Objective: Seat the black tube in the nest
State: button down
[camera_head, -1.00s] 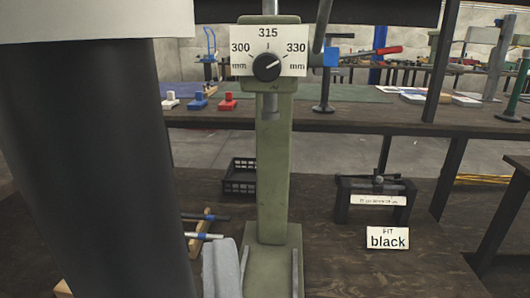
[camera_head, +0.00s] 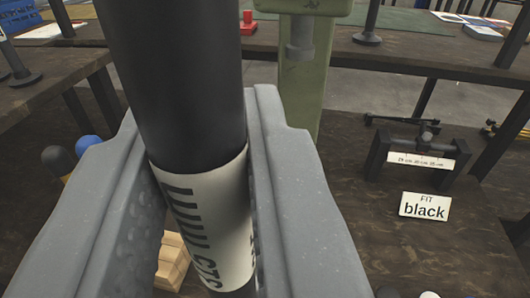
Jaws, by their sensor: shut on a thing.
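The black tube (camera_head: 175,75) stands large and close in the middle of the view, slightly tilted. A white label (camera_head: 208,215) with dark printing wraps its lower part. My gripper (camera_head: 205,140) is shut on the tube, one grey jaw on each side of it. The green press column (camera_head: 302,75) stands behind the tube, with a grey ram (camera_head: 299,38) hanging at its front. The nest is not visible; the tube and jaws cover the area at the foot of the press.
A card reading "FIT black" (camera_head: 424,207) stands on the dark bench at the right. A dark stand with a scale strip (camera_head: 420,160) is behind it. Wooden blocks (camera_head: 172,262) and blue and dark rounded ends (camera_head: 88,148) show at the left.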

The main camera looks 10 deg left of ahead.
jog(key=shift+w+d, duration=0.1)
jog(key=shift+d, duration=0.15)
jog(key=shift+w+f, duration=0.15)
jog(key=shift+w, duration=0.15)
jog(key=w+f+n+g+y, duration=0.1)
jog(key=w+f+n+y, duration=0.1)
jog(key=w+f, duration=0.5)
jog(key=shift+f+g+y, duration=0.3)
jog(key=shift+f+y, duration=0.15)
jog(key=shift+y, duration=0.25)
jog(key=shift+d+p, duration=0.15)
jog(key=shift+p, duration=0.2)
notch_tip(320, 180, down, 6)
jog(key=shift+r+b, duration=0.1)
jog(key=shift+b, duration=0.85)
jog(key=shift+p, duration=0.6)
dwell(0.6)
